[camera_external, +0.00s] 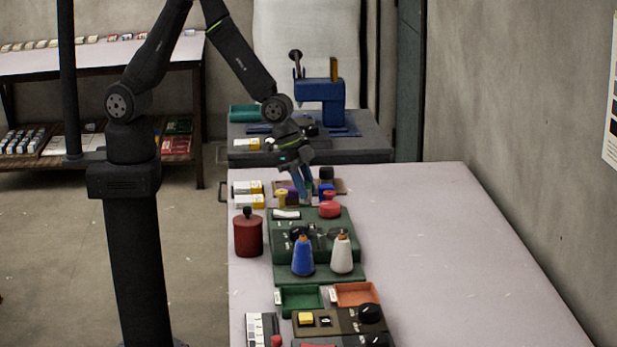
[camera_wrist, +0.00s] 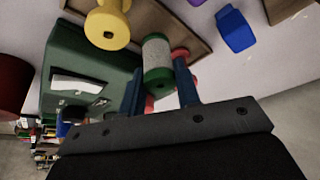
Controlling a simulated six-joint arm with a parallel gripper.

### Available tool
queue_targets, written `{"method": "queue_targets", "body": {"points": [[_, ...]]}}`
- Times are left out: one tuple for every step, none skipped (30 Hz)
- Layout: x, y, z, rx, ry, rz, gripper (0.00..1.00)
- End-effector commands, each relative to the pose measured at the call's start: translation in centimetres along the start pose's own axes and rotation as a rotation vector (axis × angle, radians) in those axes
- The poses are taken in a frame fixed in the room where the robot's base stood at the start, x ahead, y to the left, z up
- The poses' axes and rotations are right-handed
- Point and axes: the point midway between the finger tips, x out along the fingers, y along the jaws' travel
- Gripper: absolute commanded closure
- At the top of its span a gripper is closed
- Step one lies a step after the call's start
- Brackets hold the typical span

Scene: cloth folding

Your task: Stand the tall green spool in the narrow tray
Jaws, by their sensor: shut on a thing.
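The green spool (camera_wrist: 157,68), with green ends and a pale wound middle, sits between the two blue fingers of my gripper (camera_wrist: 160,84) in the wrist view. The gripper is shut on it. In the external view my gripper (camera_external: 303,190) points down at the back of the table, just behind the green machine. The fingers partly hide the spool there. A brown wooden tray (camera_external: 341,187) with a raised edge lies right by the gripper; it also shows behind the spool in the wrist view (camera_wrist: 190,38). I cannot tell whether the spool touches it.
The green machine (camera_external: 345,216) carries blue and white cones. A dark red canister (camera_external: 248,235) stands left. Green (camera_external: 300,300) and orange (camera_external: 357,294) trays lie nearer the front. The table's right side is clear.

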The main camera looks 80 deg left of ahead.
Motion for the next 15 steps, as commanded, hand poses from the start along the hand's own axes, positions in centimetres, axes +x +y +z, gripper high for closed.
{"method": "queue_targets", "body": {"points": [[0.8,0.0,0.4,0.0,-0.004,0.001,0.92],[1.2,0.0,0.6,0.001,-0.004,0.001,0.92],[1.5,0.0,0.7,0.0,-0.003,0.0,0.92],[1.7,0.0,0.8,0.0,-0.002,0.0,0.92],[1.8,0.0,0.8,0.0,-0.001,0.0,0.92],[1.9,0.0,0.8,0.0,-0.001,0.0,0.92],[1.9,0.0,0.8,0.001,-0.001,0.0,0.92],[1.8,0.0,0.8,0.001,0.0,0.0,0.92],[1.8,0.0,0.8,0.001,0.0,0.0,0.92],[1.8,0.0,0.8,0.001,0.0,0.0,0.92],[1.8,0.0,0.8,0.001,0.0,0.0,0.92],[1.8,0.0,0.8,0.001,0.0,0.0,0.92],[1.9,0.0,0.8,0.001,-0.001,0.0,0.92],[2.0,0.0,0.8,0.001,-0.001,0.0,0.92],[2.1,0.0,0.9,0.001,-0.001,0.0,0.92]]}}
